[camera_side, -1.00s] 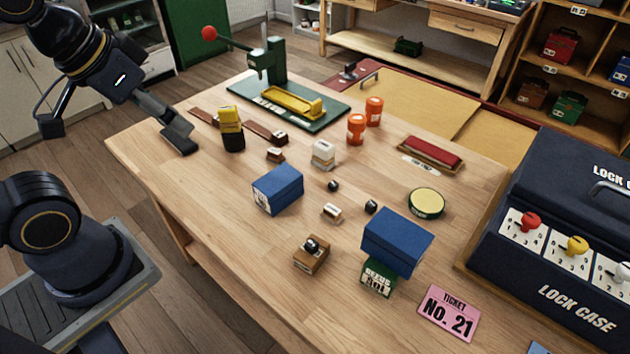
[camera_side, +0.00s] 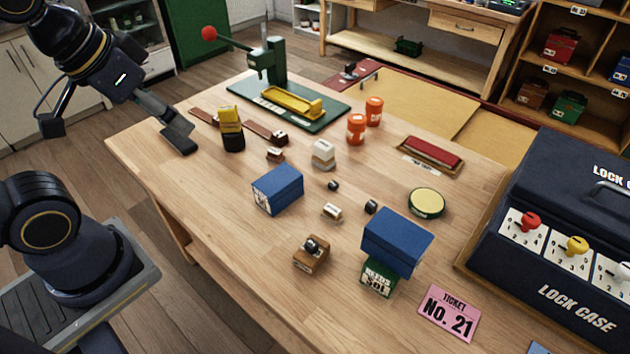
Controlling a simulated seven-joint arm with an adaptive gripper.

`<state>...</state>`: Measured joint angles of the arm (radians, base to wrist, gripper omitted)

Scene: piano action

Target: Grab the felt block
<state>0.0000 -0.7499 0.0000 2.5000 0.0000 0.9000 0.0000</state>
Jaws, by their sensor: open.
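No label I can read marks the felt block. A small whitish block (camera_side: 323,154) stands upright near the middle of the table. A long red piece (camera_side: 433,150) lies on a wooden base at the right, with a small label in front of it. I cannot tell which of these is felt. My gripper (camera_side: 181,143) is open and empty above the table's left side, pointing down and to the right. It is well to the left of both pieces and apart from them. Its far finger is partly hidden.
A yellow and black bottle (camera_side: 232,130) stands just right of my gripper. Behind is a green press (camera_side: 272,62) with a yellow part. Two orange jars (camera_side: 356,129), blue boxes (camera_side: 278,190) and small wooden parts stand around. A lock case (camera_side: 560,220) fills the right.

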